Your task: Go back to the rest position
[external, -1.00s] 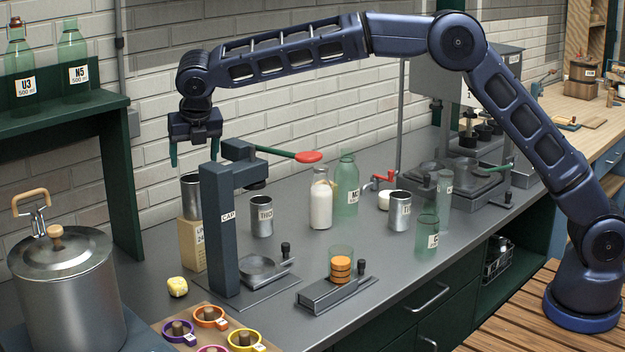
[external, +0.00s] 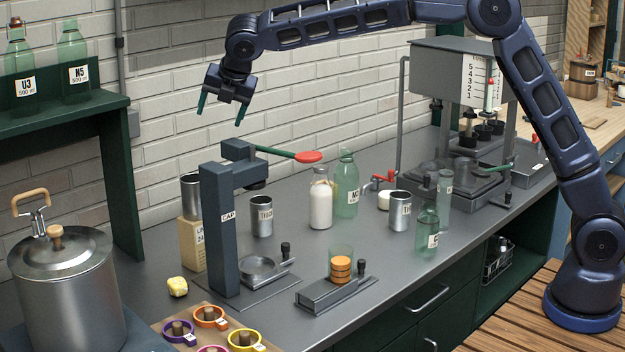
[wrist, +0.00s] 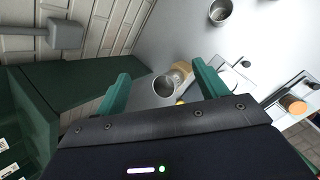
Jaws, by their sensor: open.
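My gripper (external: 220,108) is open and empty, with its green fingers apart. In the external view it hangs in the air in front of the brick wall, above the capping press (external: 222,220) and its red-handled lever. In the wrist view, the open fingers of my gripper (wrist: 158,88) show with nothing held between them. A metal cup (wrist: 166,84) is below and beyond them. That metal cup (external: 191,194) stands on a cardboard box (external: 190,240) behind the press in the external view.
A green shelf (external: 70,110) with two bottles stands at the left. A large lidded pot (external: 65,285) is at the front left. A milk bottle (external: 320,203), a green bottle (external: 346,190) and metal cups stand mid-counter. The air around my gripper is clear.

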